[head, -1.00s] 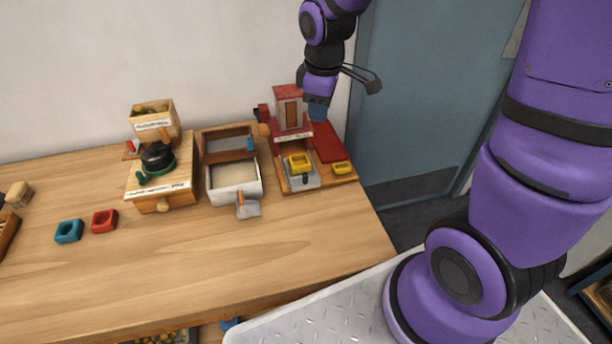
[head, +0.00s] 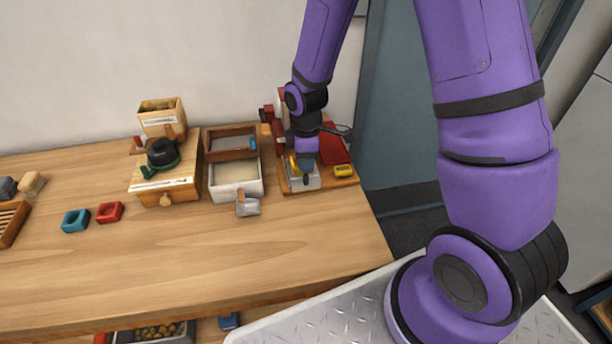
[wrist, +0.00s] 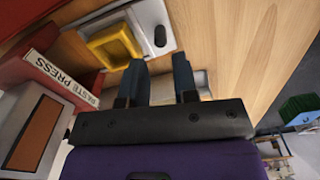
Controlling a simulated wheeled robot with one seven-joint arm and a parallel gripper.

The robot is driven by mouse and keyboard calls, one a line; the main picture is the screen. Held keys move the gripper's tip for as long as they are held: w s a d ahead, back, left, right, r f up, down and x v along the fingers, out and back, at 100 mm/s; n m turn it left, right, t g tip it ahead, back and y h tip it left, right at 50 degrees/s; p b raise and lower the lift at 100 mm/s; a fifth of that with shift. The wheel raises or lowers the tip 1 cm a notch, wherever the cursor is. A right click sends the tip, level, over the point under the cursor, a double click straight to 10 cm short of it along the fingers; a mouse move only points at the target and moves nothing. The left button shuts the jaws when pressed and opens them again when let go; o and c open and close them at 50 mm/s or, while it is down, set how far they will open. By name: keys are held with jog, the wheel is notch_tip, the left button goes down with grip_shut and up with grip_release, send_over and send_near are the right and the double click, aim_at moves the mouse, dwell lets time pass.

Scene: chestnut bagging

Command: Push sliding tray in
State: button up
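The grey sliding tray (head: 305,183) sticks out at the front of the red paste press (wrist: 62,72), on a wooden base. A yellow square mould (wrist: 112,45) sits on the tray. In the wrist view the tray (wrist: 150,14) shows a dark oval knob (wrist: 160,37) beside the mould. My gripper (wrist: 159,66) points down over the press base, close to the mould and tray, with its two blue fingers apart and nothing seen between them. In the head view my gripper (head: 305,166) covers part of the mould and press. Whether a finger touches the tray cannot be told.
A second yellow block (head: 343,171) lies to the right, near a red board (head: 332,148). A white bin (head: 236,190) and a grey scoop (head: 248,207) stand to the left. Blue (head: 75,221) and red (head: 109,212) moulds lie further left. The front of the table is clear.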

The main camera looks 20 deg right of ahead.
aim_at(306, 176)
jog(key=shift+f, duration=3)
jog(key=shift+w, duration=0.1)
grip_shut()
